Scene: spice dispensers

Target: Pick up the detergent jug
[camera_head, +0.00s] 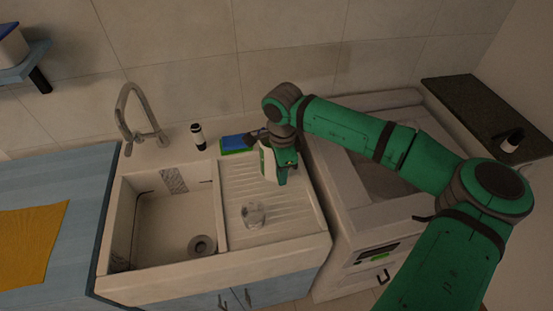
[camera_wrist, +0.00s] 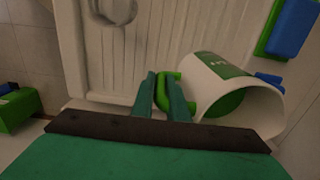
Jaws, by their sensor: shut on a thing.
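The detergent jug (camera_wrist: 228,90) is white with a green label and a green handle, seen large in the wrist view. In the head view the jug (camera_head: 267,163) shows as a white piece at the drainboard's back, partly covered by my gripper. My gripper (camera_wrist: 163,88) has its two green fingers closed around the jug's green handle. In the head view my gripper (camera_head: 283,174) reaches down over the drainboard (camera_head: 293,211). I cannot tell whether the jug's base touches the drainboard.
A clear glass (camera_head: 253,215) stands on the front of the drainboard. A blue and green sponge (camera_head: 236,143) and a dark-and-white bottle (camera_head: 198,136) sit behind. The sink basin (camera_head: 160,232) and faucet (camera_head: 137,118) are to the left, a white appliance (camera_head: 340,223) to the right.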

